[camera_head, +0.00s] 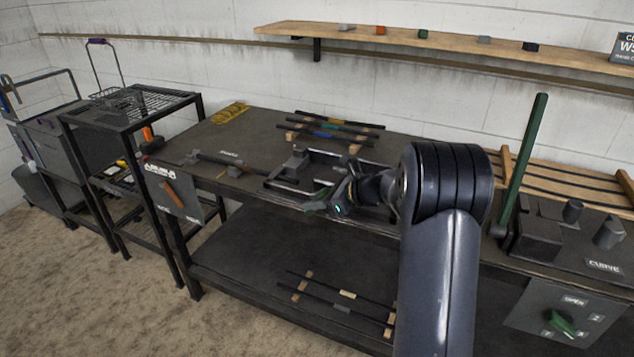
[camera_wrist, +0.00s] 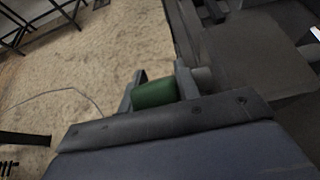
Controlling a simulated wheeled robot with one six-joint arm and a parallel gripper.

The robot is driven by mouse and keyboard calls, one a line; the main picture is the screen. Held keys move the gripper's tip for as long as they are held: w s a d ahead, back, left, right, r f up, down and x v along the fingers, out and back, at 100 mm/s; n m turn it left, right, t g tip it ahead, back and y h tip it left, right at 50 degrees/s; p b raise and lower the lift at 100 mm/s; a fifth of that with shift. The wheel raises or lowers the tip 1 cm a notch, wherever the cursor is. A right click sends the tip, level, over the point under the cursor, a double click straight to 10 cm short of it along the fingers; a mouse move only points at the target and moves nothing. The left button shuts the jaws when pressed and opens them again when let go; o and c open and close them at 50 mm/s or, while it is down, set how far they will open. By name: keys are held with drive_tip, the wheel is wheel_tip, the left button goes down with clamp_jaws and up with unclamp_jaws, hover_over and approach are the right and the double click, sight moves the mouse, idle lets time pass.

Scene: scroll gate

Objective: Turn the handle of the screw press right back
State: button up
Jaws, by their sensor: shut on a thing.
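The screw press (camera_head: 292,180) appears to be the dark metal frame at the middle of the bench's front edge. My gripper (camera_head: 328,203) is at its front right side, low by the bench edge. In the wrist view my gripper (camera_wrist: 158,88) is shut on a green handle (camera_wrist: 154,94), which sits between the two grey fingers. In the head view the handle is small and mostly hidden by my gripper. The grey press body (camera_wrist: 245,55) fills the right of the wrist view. How far the handle is turned cannot be told.
A tall green lever (camera_head: 524,150) stands at the right, by a dark machine marked CURVE. A panel with a green knob (camera_head: 562,323) hangs below it. Rods on wooden blocks (camera_head: 330,130) lie behind the press. A black wire-topped stand (camera_head: 130,105) is at the left. The floor in front is free.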

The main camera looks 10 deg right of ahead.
drive_tip(key=g+h+p, duration=0.1)
drive_tip(key=p, duration=0.4)
drive_tip(key=g+h+p, duration=0.1)
drive_tip(key=h+p, duration=0.1)
drive_tip(key=p, duration=0.3)
drive_tip(key=shift+a+r+p, duration=0.1)
drive_tip(key=shift+r+p, duration=0.2)
drive_tip(key=shift+r, duration=0.05)
drive_tip(key=p, duration=0.1)
drive_tip(key=g+h+p, duration=0.1)
drive_tip(key=p, duration=0.1)
drive_tip(key=shift+f, duration=0.25)
drive_tip(key=shift+f+p, duration=0.1)
drive_tip(key=shift+p, duration=0.3)
drive_tip(key=shift+f+h, duration=0.15)
drive_tip(key=shift+h, duration=0.15)
drive_tip(key=o, duration=1)
drive_tip(key=v, duration=0.5)
drive_tip(key=b+v, duration=0.1)
drive_tip(key=v, duration=0.4)
drive_tip(key=shift+w+r, duration=0.1)
drive_tip(key=shift+r, duration=0.35)
